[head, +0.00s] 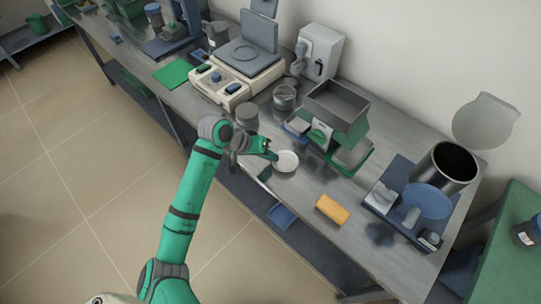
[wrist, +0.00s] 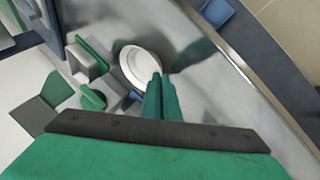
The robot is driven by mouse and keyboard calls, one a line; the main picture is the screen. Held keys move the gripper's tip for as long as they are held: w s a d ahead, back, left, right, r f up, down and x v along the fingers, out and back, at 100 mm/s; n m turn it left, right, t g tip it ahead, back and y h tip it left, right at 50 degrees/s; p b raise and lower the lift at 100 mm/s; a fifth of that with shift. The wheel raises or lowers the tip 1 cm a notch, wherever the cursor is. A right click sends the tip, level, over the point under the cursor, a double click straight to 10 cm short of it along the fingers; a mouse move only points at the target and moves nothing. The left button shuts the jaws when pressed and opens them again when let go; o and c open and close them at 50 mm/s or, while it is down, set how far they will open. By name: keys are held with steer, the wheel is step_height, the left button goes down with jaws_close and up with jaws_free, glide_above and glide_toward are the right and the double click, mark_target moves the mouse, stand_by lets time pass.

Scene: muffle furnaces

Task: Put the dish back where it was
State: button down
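The dish (head: 285,161) is small, round, white and shallow. In the head view it is near the front edge of the grey metal bench, right of my gripper (head: 271,155). In the wrist view the dish (wrist: 138,68) is just beyond my fingertips (wrist: 162,76). The two green fingers are close together, with their tips at the dish's near rim, and look shut on it. The exact contact at the rim is small and partly hidden by the fingers. I cannot tell whether the dish touches the bench.
A yellow-orange block (head: 332,209) lies right of the dish. A green-and-grey hopper device (head: 337,107) stands behind it. A balance (head: 236,76), a glass jar (head: 284,97) and a blue-based device with a metal cylinder (head: 447,168) also stand on the bench (head: 308,192). Bare bench lies around the block.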

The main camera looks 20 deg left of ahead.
steer(key=shift+f, duration=0.15)
steer(key=c, duration=2)
jaws_free()
steer(key=shift+c, duration=0.2)
steer(key=v, duration=1.2)
steer(key=shift+r, duration=0.2)
steer(key=shift+s, duration=0.1)
